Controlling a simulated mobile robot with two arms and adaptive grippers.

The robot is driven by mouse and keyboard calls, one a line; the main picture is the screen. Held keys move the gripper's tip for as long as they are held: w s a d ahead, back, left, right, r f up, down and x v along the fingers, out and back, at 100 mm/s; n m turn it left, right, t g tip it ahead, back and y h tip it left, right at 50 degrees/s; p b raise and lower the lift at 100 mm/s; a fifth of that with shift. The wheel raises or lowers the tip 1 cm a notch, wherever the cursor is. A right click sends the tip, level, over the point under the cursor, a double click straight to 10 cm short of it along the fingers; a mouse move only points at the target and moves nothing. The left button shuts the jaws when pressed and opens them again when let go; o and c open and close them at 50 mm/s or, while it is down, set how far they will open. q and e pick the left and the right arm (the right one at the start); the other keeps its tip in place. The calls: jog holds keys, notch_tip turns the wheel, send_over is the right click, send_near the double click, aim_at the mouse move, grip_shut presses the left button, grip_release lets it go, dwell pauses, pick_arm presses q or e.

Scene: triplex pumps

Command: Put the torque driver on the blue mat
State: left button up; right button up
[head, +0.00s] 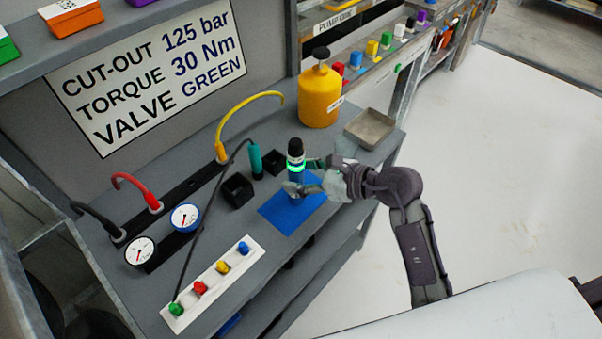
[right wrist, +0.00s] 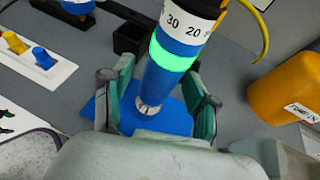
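The torque driver (head: 296,156) is blue with a black cap and a glowing green ring. It stands about upright over the blue mat (head: 284,219), and its narrow metal tip appears to meet the mat. My right gripper (head: 302,175) reaches in from the right with one finger on each side of the driver. In the right wrist view the driver (right wrist: 172,62) is between the green-sided fingers (right wrist: 160,105), with narrow gaps showing beside it. The fingers look open around it. The mat (right wrist: 182,118) shows below. My left gripper is not in view.
Two black holders (head: 237,190) and a teal tool (head: 256,162) are left of the mat. A yellow bottle (head: 320,97) and a metal tray (head: 369,130) stand behind it. A white valve strip (head: 212,285) and gauges (head: 186,217) are at the front left.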

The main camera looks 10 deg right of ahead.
jog(key=shift+d, duration=0.1)
jog(key=b+v, duration=0.1)
jog(key=v, duration=1.1)
jog(key=shift+r, duration=0.15)
